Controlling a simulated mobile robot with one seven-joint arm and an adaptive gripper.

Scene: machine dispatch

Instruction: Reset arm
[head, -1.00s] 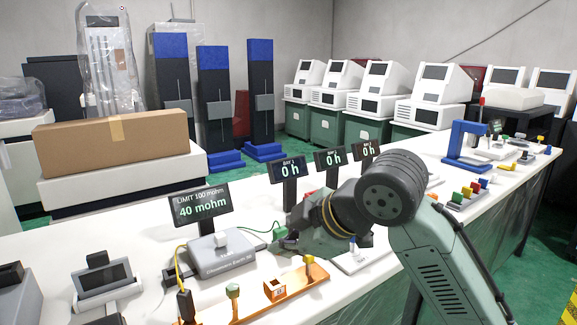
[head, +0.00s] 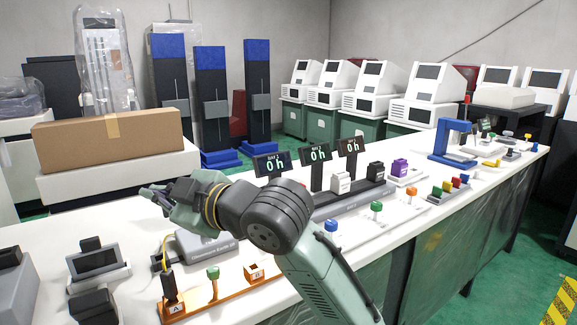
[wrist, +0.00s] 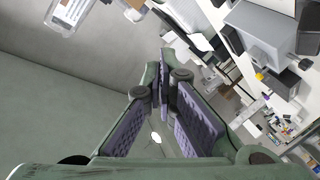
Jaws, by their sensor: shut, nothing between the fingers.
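My gripper (head: 150,196) is in the head view at the left end of my bent arm, raised above the white bench (head: 60,227) and pointing left. Its fingers are shut and empty; in the wrist view the padded fingers (wrist: 160,88) meet at their tips. My arm crosses in front of the grey ohmmeter box (head: 203,246) and hides part of it. The gripper touches nothing that I can see.
An orange tray (head: 232,294) with a block marked A stands in front of the ohmmeter. Three displays reading 0 h (head: 315,153) stand behind my arm. Coloured knobs (head: 436,190) and a blue press (head: 447,140) are to the right. A cardboard box (head: 110,142) is behind left.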

